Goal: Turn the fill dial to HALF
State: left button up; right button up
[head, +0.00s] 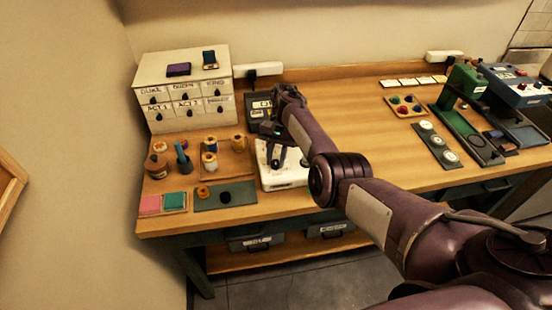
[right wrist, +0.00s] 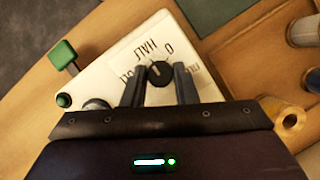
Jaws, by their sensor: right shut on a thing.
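The fill dial is a round black knob (right wrist: 159,73) on a white box (right wrist: 112,82) in the right wrist view. In the head view the white box (head: 290,178) sits near the table's front edge, under my right gripper (head: 278,160), and the dial is hidden there. My left gripper is not in view.
The box has a green lever (right wrist: 63,54) and a green button (right wrist: 64,100). A wooden tray with spools (head: 210,160) stands left of the box, and a drawer cabinet (head: 183,90) behind it. The table (head: 360,130) right of the box is mostly clear.

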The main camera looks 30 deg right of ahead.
jog(key=shift+w+r, duration=0.1)
jog(key=o, duration=1)
jog(key=b+v, duration=0.2)
jog(key=v, duration=0.4)
jog(key=shift+w+d+r, duration=0.1)
jog(key=shift+d+r, duration=0.1)
jog(key=shift+r, duration=0.1)
jog(key=shift+w+d+r+b, duration=0.1)
jog(key=shift+r+b, duration=0.2)
jog(key=shift+r, duration=0.2)
